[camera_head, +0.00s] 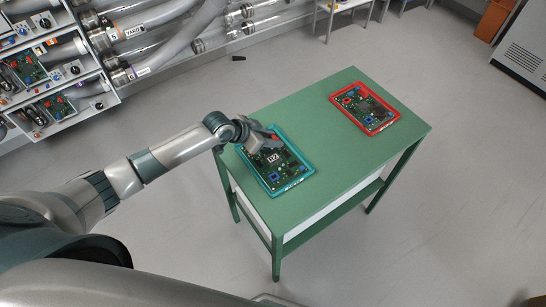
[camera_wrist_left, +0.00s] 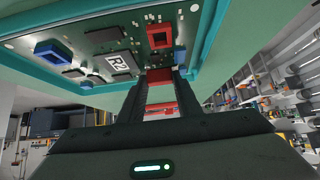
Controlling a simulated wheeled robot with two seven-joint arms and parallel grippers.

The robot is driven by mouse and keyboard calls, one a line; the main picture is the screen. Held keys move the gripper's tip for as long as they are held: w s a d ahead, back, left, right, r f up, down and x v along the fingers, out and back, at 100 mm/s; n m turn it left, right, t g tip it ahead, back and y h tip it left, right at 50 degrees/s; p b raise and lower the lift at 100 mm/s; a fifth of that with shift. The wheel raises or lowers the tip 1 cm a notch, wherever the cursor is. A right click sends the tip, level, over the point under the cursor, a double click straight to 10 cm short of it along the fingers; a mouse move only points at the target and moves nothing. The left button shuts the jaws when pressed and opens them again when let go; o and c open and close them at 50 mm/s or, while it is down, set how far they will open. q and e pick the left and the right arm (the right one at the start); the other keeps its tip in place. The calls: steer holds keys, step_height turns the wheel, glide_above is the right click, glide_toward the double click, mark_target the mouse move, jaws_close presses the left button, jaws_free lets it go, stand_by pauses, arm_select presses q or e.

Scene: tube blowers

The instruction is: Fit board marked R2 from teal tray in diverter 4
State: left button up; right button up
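The board (camera_head: 276,162) lies in the teal tray (camera_head: 303,182) on the left part of the green table. The wrist view shows the board (camera_wrist_left: 90,45) with an R2 label (camera_wrist_left: 121,62) on a grey chip. My left gripper (camera_head: 266,138) is at the board's far edge. In the wrist view its two dark fingers (camera_wrist_left: 160,78) stand a little apart, with a red block at the board's edge between the tips. I cannot tell whether they press on it. My right gripper is not in view. No number 4 is readable on the diverters.
A red tray (camera_head: 397,117) with another board is at the green table's (camera_head: 340,155) far right. Diverter units (camera_head: 65,75) with boards and knobs stand at upper left, beside tubes marked 5 and 6.

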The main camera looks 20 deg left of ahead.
arm_select(q)
steer(key=c, duration=0.4)
steer(key=shift+r, duration=0.1)
steer(key=shift+w+r+b, duration=0.1)
steer(key=shift+r+b, duration=0.2)
steer(key=shift+r, duration=0.2)
steer(key=r, duration=0.1)
steer(key=d+r+b, duration=0.1)
steer(key=r, duration=0.1)
steer(key=shift+w+r+b, duration=0.1)
steer(key=shift+b, duration=0.2)
steer(key=w+d+r+b, duration=0.1)
steer(key=d+r, duration=0.1)
steer(key=d, duration=0.1)
steer(key=w+d+r+b, duration=0.1)
steer(key=d+r, duration=0.1)
steer(key=d, duration=0.1)
steer(key=w+d+r+b, duration=0.1)
steer(key=w+d+r, duration=0.1)
steer(key=d, duration=0.1)
steer(key=shift+w+d+r, duration=0.1)
steer(key=shift+d+r, duration=0.25)
steer(key=shift+d, duration=0.05)
